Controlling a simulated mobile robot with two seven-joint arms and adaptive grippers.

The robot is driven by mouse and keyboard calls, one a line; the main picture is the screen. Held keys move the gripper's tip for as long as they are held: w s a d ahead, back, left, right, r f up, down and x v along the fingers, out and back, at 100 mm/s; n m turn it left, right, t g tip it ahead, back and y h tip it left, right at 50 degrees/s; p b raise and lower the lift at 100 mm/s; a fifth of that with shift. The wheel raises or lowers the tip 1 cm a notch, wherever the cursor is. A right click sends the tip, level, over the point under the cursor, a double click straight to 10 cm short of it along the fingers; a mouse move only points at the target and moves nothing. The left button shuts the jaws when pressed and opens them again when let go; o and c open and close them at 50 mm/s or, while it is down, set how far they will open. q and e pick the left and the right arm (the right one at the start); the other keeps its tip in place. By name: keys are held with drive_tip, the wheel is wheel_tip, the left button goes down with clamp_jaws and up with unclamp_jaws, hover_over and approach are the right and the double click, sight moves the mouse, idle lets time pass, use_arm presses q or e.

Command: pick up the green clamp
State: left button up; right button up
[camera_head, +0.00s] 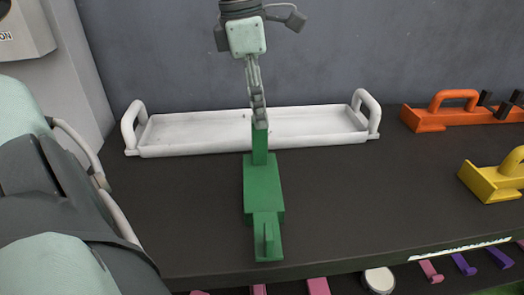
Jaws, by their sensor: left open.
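The green clamp (263,185) lies on the dark tabletop, in the middle of the view. It has a blocky body, a narrow upright part at its far end and a small raised piece at its near end. My left gripper (258,114) hangs down from the top of the view and is seen edge-on, so one finger largely hides the other. It is open, its fingertips at the top of the clamp's far upright part. I cannot tell whether they touch it or sit on either side of it. My right gripper is out of view.
A white tray (190,151) with end handles stands behind the clamp, close to the wall. An orange handled tool (430,120) and a yellow one (490,186) lie at the right. Pink and purple pieces and a round white lid (379,281) show below the table's front edge.

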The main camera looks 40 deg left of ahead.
sight(263, 137)
use_arm(q)
drive_tip(key=f, duration=0.7)
drive_tip(key=shift+w+d+f, duration=0.15)
drive_tip(key=shift+w+d, duration=0.05)
drive_tip(key=shift+d, duration=0.1)
clamp_jaws()
